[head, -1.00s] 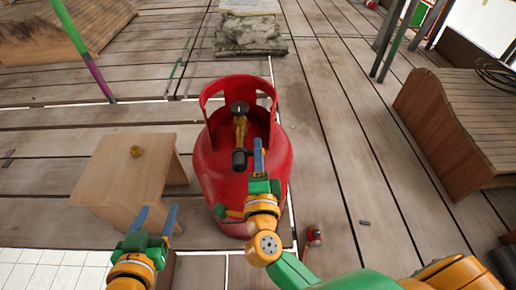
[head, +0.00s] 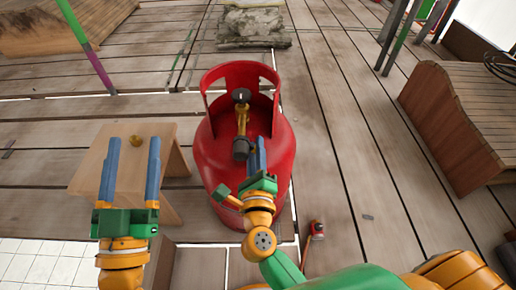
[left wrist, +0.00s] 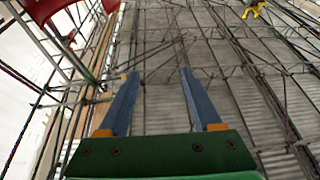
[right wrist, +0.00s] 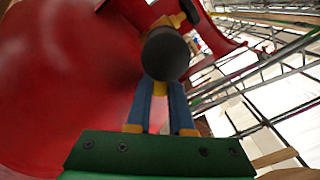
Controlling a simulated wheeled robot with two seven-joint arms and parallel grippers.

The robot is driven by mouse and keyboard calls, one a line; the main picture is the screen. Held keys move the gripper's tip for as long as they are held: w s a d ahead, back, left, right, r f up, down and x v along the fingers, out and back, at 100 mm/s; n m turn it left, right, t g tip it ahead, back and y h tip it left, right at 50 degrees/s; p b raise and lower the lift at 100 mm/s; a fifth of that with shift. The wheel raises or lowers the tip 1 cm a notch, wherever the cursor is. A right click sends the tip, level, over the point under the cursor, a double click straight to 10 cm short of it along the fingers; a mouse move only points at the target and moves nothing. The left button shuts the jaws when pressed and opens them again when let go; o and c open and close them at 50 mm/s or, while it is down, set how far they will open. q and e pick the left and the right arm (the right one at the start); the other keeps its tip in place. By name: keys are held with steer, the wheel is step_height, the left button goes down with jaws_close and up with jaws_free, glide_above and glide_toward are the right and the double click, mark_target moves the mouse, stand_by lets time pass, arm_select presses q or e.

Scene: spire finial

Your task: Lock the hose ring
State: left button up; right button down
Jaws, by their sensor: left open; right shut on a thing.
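A red gas bottle (head: 225,175) stands upright on the planks, with a brass valve (head: 242,122) inside its collar. A black round fitting (head: 241,149) sits at the valve's near end; in the right wrist view it (right wrist: 166,54) fills the space above the fingers. My right gripper (head: 254,143) is shut on this fitting; its fingers are close together and their tips are partly hidden behind it. I cannot tell which part is the hose ring. My left gripper (head: 133,140) is open and empty, its fingers appearing over the wooden stool. A small brass piece (head: 136,141) shows between them.
The wooden stool (head: 88,172) stands left of the bottle. A red-headed tool (head: 318,228) lies at its lower right. A slatted bench (head: 470,110) is at the right, and a stone block (head: 253,22) lies behind the bottle. Bare planks lie between bottle and bench.

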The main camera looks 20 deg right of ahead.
arm_select(q)
steer(key=shift+s+r+t+h, duration=0.2)
steer(key=shift+s+r+t, duration=0.2)
steer(key=shift+r, duration=0.25)
steer(key=shift+s+r+t+h, duration=0.2)
steer(key=shift+s+r+t, duration=0.15)
steer(key=shift+r, duration=0.3)
arm_select(e)
steer(key=shift+a+f+m, duration=0.15)
steer(key=shift+m, duration=0.35)
steer(key=c, duration=0.8)
jaws_free()
